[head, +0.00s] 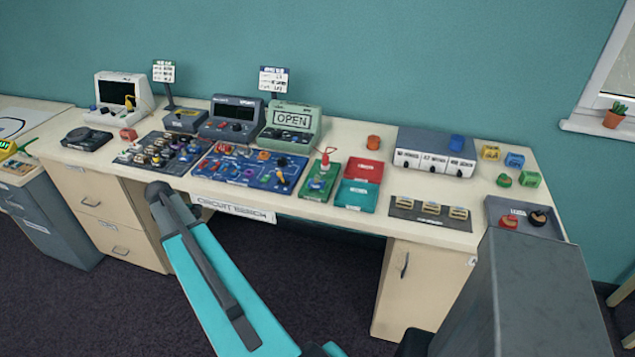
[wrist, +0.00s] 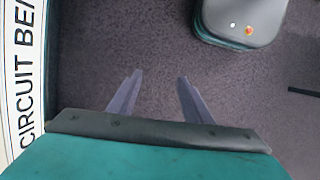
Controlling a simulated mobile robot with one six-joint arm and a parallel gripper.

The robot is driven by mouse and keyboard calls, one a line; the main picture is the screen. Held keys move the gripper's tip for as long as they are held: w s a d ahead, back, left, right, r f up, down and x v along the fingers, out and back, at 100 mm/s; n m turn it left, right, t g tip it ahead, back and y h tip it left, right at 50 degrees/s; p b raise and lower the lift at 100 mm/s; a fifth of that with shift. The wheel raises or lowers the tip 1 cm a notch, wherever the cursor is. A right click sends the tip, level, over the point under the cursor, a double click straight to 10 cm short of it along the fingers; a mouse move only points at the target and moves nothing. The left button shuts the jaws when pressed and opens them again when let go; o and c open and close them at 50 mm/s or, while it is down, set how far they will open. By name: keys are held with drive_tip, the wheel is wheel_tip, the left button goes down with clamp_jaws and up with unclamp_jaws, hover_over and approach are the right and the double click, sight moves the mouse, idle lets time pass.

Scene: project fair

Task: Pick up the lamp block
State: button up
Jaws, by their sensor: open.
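Several small coloured blocks stand at the right end of the bench: a yellow block (head: 490,152), a blue block (head: 514,160) and a yellow-green block (head: 530,179). Their labels are too small to read, so I cannot tell which block is the lamp block. My gripper shows in the wrist view (wrist: 160,76), its two fingers apart with nothing between them. It is over the dark floor, in front of the bench's "CIRCUIT BENCH" label. In the head view my teal arm reaches toward the bench's front edge, left of centre, far from these blocks.
The bench (head: 345,222) holds a blue board (head: 248,172), a dark board with knobs (head: 165,150), a green meter showing OPEN (head: 291,121), a grey bin unit (head: 434,147) and a dark tray (head: 550,228). Bare bench top lies around the orange cylinder (head: 373,142).

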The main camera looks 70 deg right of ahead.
drive_tip(key=s+d+r, duration=0.4)
drive_tip(key=d+r, duration=1)
drive_tip(key=g, duration=0.2)
approach(314, 179)
wheel_tip(314, 179, up, 4)
drive_tip(key=w+d, duration=0.1)
drive_tip(key=shift+w+d+m+y, duration=0.15)
drive_tip(key=shift+w+m+y, duration=0.1)
drive_tip(key=shift+m+y, duration=0.05)
drive_tip(key=shift+f, duration=0.15)
drive_tip(key=shift+t, duration=0.3)
drive_tip(key=shift+p+x, duration=1.3)
drive_tip(key=shift+x, duration=2.95)
drive_tip(key=shift+s+f, duration=0.1)
